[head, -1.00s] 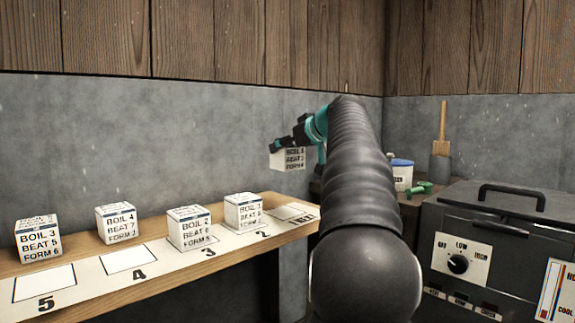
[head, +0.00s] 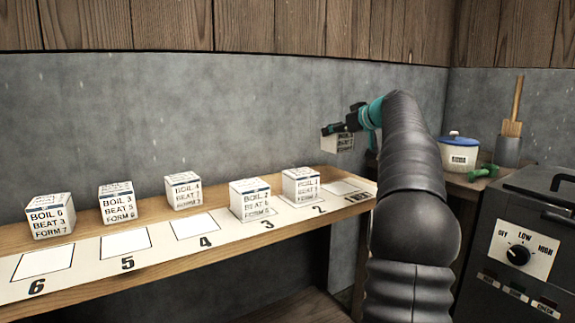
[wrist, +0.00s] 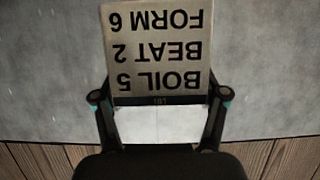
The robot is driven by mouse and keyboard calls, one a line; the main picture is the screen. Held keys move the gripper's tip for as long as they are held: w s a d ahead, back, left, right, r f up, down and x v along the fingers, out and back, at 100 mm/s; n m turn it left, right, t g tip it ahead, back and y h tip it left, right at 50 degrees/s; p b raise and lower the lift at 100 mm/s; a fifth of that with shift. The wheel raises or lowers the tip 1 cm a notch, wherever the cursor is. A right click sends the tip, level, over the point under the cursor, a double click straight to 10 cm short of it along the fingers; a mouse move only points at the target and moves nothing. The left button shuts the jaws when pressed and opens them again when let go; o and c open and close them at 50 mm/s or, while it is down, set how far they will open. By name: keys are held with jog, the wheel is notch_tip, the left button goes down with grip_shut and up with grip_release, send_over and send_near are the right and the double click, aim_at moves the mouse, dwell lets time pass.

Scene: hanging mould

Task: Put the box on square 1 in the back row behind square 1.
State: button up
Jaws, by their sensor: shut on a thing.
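My gripper (head: 347,129) is shut on a white box (head: 337,143) and holds it in the air above the right end of the shelf, in front of the grey wall. In the wrist view the held box (wrist: 158,45) shows upside-down print, BOIL 5, BEAT 2, FORM 6, between the fingers (wrist: 160,100). Below it, the rightmost square (head: 343,187) on the label strip is bare, with a small word, seemingly NEXT, instead of a clear number. My arm partly hides this end. The wooden back row behind that square looks empty where it shows.
One box (head: 300,184) stands on square 2 and another (head: 250,199) on square 3. Three boxes stand in the back row behind squares 4 (head: 183,190), 5 (head: 117,203) and 6 (head: 50,215). A lidded pot (head: 459,154) and a dark machine (head: 520,245) stand right.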

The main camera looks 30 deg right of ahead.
aim_at(341, 142)
jog(key=shift+w+a+f+b, duration=0.15)
jog(key=shift+w+a+f, duration=0.6)
jog(key=shift+w+f, duration=0.55)
jog(key=shift+w+a+f+b, duration=0.15)
jog(key=shift+w+a+f, duration=0.65)
jog(key=shift+f, duration=0.8)
jog(key=shift+w+a+f+b, duration=0.15)
jog(key=shift+w+a+f, duration=0.5)
jog(key=shift+w+f, duration=0.65)
jog(key=shift+s+f, duration=0.15)
jog(key=shift+f, duration=0.05)
jog(key=shift+f+b, duration=0.2)
jog(key=shift+b, duration=0.1)
jog(key=o, duration=1.3)
jog(key=shift+c, duration=0.2)
jog(key=shift+r, duration=0.15)
jog(key=shift+r+p, duration=0.25)
jog(key=shift+p, duration=0.2)
jog(key=a+b+v, duration=0.1)
jog(key=b+v, duration=0.1)
jog(key=v, duration=0.9)
jog(key=shift+s+d, duration=0.5)
